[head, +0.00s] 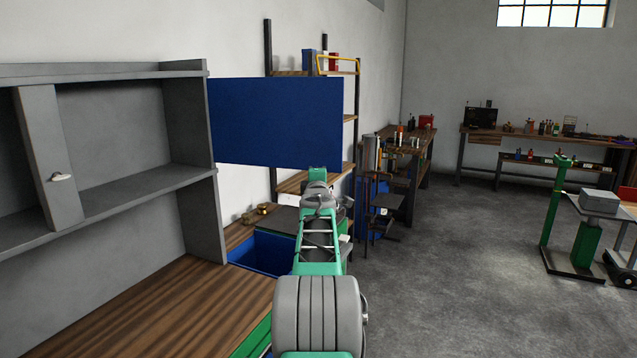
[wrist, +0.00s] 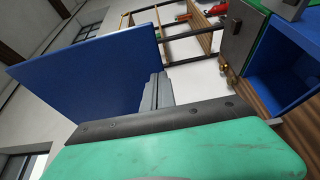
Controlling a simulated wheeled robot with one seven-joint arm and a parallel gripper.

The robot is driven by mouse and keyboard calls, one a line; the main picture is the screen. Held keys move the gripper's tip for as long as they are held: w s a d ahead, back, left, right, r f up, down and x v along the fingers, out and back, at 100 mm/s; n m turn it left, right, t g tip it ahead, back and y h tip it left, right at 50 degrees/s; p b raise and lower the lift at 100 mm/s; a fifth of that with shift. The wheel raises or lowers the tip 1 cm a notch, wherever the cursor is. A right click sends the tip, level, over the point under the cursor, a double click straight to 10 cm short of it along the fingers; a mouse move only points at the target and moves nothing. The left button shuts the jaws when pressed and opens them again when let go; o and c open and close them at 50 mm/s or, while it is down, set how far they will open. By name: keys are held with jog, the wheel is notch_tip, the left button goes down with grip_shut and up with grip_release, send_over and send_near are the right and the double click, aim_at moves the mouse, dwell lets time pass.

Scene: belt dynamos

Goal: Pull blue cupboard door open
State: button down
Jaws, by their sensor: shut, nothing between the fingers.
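The blue cupboard door (head: 275,121) stands wide open, sticking out to the right from the right end of the grey wall cupboard (head: 193,205). The cupboard's inside is exposed and looks empty. No handle shows on the door face I see. In the wrist view the blue door (wrist: 95,75) fills the upper left as a tilted panel. My gripper (head: 318,175) is below the door's lower edge, towards its right end in the head view, and holds nothing. Its green and black end (wrist: 155,125) fills the bottom of the wrist view; whether it touches the door I cannot tell.
A narrow grey panel with a light knob (head: 61,177) stands at the cupboard's left. A wooden worktop (head: 130,310) lies below. A blue bin (head: 262,252) and a shelf rack (head: 357,115) are beyond. Open floor (head: 460,270) lies to the right.

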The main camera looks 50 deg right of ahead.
jog(key=s+b, duration=0.5)
jog(key=s, duration=0.6)
jog(key=s+a+f+m+g+y, duration=0.25)
jog(key=f+m, duration=0.35)
jog(key=f, duration=0.3)
jog(key=s+a+f+m+g+y, duration=0.1)
jog(key=a+f+m+g+y, duration=0.15)
jog(key=f+m, duration=0.55)
jog(key=s+a+f+m+g+y, duration=0.2)
jog(key=s+a+f+y, duration=0.15)
jog(key=a+f, duration=0.35)
jog(key=s+a+f+m+g+y, duration=0.15)
jog(key=s+a+f, duration=0.3)
jog(key=f, duration=0.55)
jog(key=s+a+f+n+g+y, duration=0.1)
jog(key=a+f+y, duration=0.1)
jog(key=a, duration=1.3)
jog(key=s+a+f+n+g+y, duration=0.1)
jog(key=a+f+n+y, duration=0.15)
jog(key=a, duration=1.25)
jog(key=w+a+r+n+t, duration=0.1)
jog(key=w+a+r+n, duration=0.1)
jog(key=a, duration=0.6)
jog(key=w+a+r+n+t, duration=0.2)
jog(key=a+r+n, duration=0.1)
jog(key=a, duration=0.6)
jog(key=shift+w+r+n, duration=0.25)
jog(key=shift+n, duration=0.55)
